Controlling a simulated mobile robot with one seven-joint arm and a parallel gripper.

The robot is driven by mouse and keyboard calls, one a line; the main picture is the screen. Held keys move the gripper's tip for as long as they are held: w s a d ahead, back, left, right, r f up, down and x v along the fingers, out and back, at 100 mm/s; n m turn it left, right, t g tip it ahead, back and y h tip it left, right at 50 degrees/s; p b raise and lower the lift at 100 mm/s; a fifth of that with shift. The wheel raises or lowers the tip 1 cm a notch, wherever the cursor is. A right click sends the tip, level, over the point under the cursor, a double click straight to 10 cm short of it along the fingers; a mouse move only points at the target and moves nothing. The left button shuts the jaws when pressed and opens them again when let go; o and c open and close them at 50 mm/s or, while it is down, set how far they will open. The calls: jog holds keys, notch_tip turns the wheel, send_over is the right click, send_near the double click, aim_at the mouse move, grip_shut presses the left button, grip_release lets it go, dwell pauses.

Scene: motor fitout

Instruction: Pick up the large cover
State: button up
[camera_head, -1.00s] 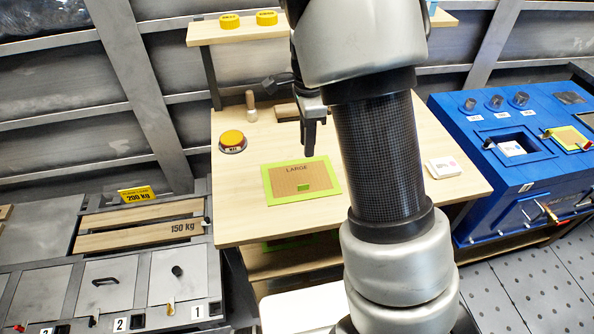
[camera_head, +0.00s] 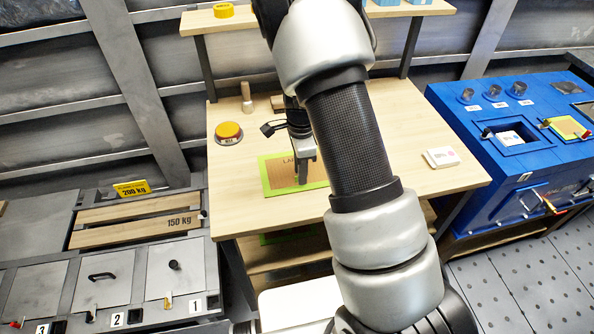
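A flat brown panel with a bright green border (camera_head: 267,181), marked "LARGE", lies on the wooden worktable. I cannot tell whether it is the large cover itself or a marked place for it. My gripper (camera_head: 302,180) points down over the right part of this panel, with its fingertips close to the surface. The forearm hides the panel's right side. I cannot tell whether the fingertips touch it, and the gap between the fingers is not clear. Nothing is visibly held.
The worktable (camera_head: 225,215) also bears a yellow button (camera_head: 229,131), a wooden-handled tool (camera_head: 247,98) and a white box (camera_head: 440,157). A shelf stands behind. A blue console (camera_head: 500,190) is at the right. Grey numbered panels (camera_head: 105,280) and a 150 kg plank (camera_head: 135,230) are at the left.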

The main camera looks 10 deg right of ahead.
jog(key=shift+f, duration=0.5)
grip_shut()
jog(key=shift+r, duration=0.1)
